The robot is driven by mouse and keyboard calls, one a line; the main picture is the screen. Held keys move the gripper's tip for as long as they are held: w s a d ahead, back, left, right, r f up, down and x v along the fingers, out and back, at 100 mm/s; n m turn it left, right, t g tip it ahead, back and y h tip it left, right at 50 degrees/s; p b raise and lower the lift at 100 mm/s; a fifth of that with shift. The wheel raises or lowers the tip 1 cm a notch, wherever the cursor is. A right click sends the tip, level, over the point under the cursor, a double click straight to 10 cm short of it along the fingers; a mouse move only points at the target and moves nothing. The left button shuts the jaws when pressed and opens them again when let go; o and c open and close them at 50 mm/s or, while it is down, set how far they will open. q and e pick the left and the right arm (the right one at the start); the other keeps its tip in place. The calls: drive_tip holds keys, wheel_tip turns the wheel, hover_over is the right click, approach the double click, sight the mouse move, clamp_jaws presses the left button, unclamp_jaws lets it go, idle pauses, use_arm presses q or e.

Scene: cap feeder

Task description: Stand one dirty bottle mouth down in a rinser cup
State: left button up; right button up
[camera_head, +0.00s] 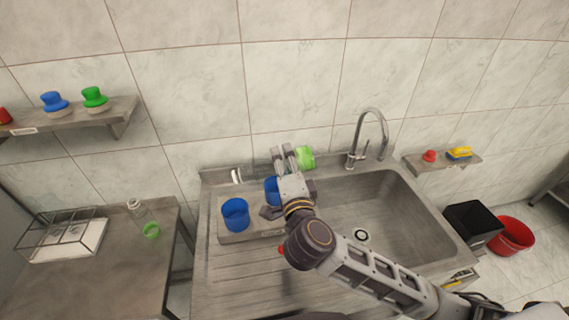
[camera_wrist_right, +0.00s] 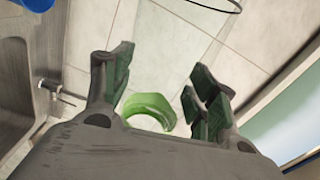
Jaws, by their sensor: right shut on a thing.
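My right gripper (camera_head: 284,158) is shut on a clear bottle with a green band at its base (camera_head: 305,158). The bottle lies nearly sideways above the back of the sink, its whitish neck end pointing left. In the right wrist view the green part (camera_wrist_right: 150,108) shows between the fingers (camera_wrist_right: 158,88); the clear part is hard to see. Two blue rinser cups stand on a grey block left of the basin: the front-left cup (camera_head: 235,214) is fully visible, the other cup (camera_head: 271,190) is partly hidden by my gripper. My left gripper is not in view.
The tiled wall is close behind the held bottle. A curved faucet (camera_head: 371,130) rises right of it. The sink basin (camera_head: 390,205) is empty. A wire rack (camera_head: 65,238) is on the left table.

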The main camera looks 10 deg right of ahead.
drive_tip(key=n, duration=0.3)
drive_tip(key=shift+n, duration=0.4)
drive_tip(key=n, duration=1.2)
drive_tip(key=w+f, duration=0.4)
drive_tip(key=w, duration=1.2)
wheel_tip(320, 180, down, 13)
drive_tip(key=b, duration=0.2)
drive_tip(key=shift+f, duration=0.2)
drive_tip(key=shift+f+p, duration=0.4)
drive_tip(key=shift+f, duration=0.1)
idle(0.8)
drive_tip(key=o, duration=0.9)
